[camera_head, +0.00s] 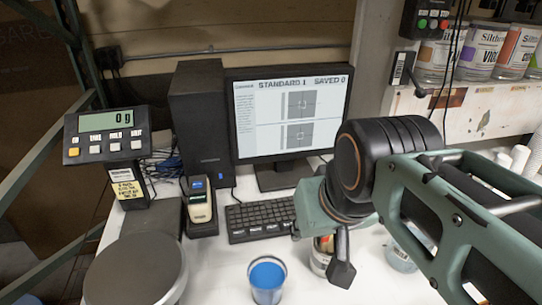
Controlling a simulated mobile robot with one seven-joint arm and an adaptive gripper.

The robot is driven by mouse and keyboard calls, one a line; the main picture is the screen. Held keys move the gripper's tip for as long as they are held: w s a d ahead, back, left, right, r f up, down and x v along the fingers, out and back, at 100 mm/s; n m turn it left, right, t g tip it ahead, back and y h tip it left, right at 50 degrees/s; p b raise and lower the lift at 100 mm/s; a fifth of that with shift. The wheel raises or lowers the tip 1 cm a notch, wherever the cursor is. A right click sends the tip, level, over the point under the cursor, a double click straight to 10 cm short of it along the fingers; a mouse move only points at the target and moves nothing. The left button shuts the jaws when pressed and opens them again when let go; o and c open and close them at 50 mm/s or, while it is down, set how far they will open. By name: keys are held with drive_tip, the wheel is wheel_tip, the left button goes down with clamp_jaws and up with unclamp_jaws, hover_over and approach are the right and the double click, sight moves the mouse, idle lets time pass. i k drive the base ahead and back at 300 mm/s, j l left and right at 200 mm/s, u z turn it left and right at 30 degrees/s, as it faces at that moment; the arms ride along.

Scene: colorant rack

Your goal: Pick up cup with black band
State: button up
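I cannot make out a black band on any cup. A cup with a blue inside (267,279) stands upright on the white table at the bottom centre. A clear or pale bluish container (401,262) sits to the right, partly behind my arm. A small can-like container with items in it (320,262) is partly hidden behind my gripper. My gripper (341,272) hangs down at the end of my arm, right of the blue cup and apart from it in the picture. Its dark tip shows edge-on, so its opening and anything between its fingers cannot be told.
A round scale plate (136,272) is at left, below a display reading 0 g (106,134). A handheld device in its stand (200,207), a keyboard (259,220), and a monitor (290,112) are behind. Labelled jars (478,52) line a shelf. White cups (520,158) stand at right.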

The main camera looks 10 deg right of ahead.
sight(266, 273)
drive_tip(key=k+l+z, duration=0.1)
drive_tip(key=l+z, duration=0.15)
drive_tip(key=z, duration=0.25)
drive_tip(key=l+z, duration=0.25)
drive_tip(key=z, duration=0.2)
drive_tip(key=l+z, duration=0.3)
drive_tip(key=z, duration=0.2)
drive_tip(key=u, duration=1.85)
drive_tip(key=k+j, duration=0.05)
drive_tip(key=j, duration=0.05)
